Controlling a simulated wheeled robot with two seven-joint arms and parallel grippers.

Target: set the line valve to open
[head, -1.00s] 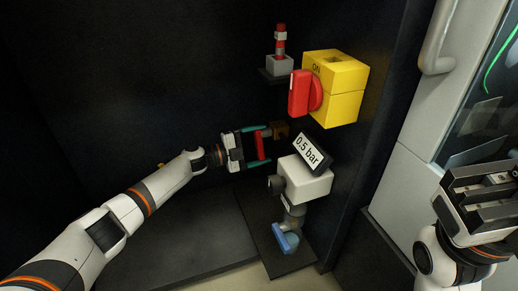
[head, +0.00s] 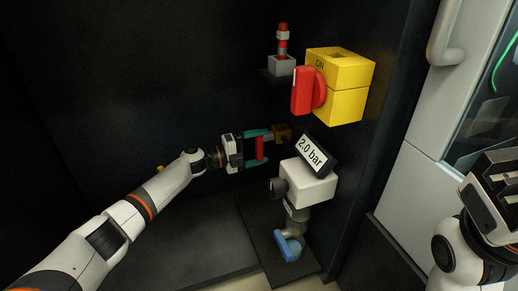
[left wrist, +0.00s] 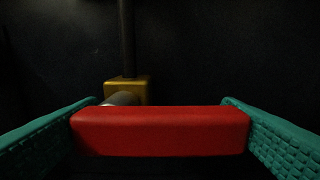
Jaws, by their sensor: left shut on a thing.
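The line valve has a red bar handle (head: 260,149) and a brass-coloured body (head: 282,133) on a dark pipe. In the left wrist view the red handle (left wrist: 160,131) lies level across the picture, with the brass body (left wrist: 128,90) behind it. My left gripper (head: 257,150) is shut on the handle, with a teal finger at each end. The pressure display (head: 312,151) below and right of the valve reads 2.0 bar. My right gripper (head: 497,183) is at the far right, away from the valve; its jaw gap is unclear.
A yellow switch box (head: 347,85) with a red knob (head: 308,91) stands above right of the valve. A red-and-white stack light (head: 283,42) is beside it. A grey-white unit (head: 308,184) and a blue handle (head: 286,246) are below. A cabinet door handle (head: 443,38) is at right.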

